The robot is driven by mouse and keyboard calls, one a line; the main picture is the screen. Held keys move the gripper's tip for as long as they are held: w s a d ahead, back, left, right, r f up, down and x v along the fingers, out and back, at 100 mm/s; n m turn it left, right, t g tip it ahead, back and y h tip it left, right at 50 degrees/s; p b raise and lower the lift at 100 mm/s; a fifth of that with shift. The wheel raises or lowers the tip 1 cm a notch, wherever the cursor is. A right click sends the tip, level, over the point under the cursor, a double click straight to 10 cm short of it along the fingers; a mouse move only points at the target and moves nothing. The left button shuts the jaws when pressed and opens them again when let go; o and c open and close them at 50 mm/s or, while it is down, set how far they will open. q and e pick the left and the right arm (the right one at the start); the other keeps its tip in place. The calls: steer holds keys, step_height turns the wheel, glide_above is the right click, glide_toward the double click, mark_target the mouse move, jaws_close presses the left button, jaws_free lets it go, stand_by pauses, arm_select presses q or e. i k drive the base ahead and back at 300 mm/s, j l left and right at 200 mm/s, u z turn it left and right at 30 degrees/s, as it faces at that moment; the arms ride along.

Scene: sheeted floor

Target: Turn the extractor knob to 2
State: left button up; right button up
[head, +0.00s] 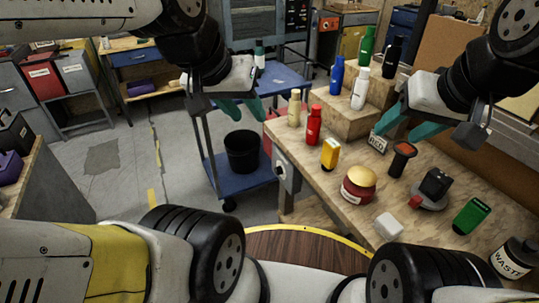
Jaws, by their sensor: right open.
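A pale box with a dark round knob (281,171) is fixed to the left side of the wooden workbench, below its top edge. It is small in the head view, and its markings and setting cannot be read. I take it to be the extractor knob, though no label shows. My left gripper (245,113) hangs above the blue cart, up and left of the knob, with its teal fingers apart and nothing between them. My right gripper (404,134) is open and empty above the workbench, near a small sign. Neither gripper touches the knob.
A blue cart (258,185) with a black bin (242,151) stands left of the knob.

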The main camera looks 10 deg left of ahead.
mark_target(278, 170)
steer(key=j+u, duration=0.25)
steer(key=j, duration=0.6)
steer(key=i+j+u, duration=0.1)
steer(key=j+u, duration=0.2)
steer(key=j, duration=0.5)
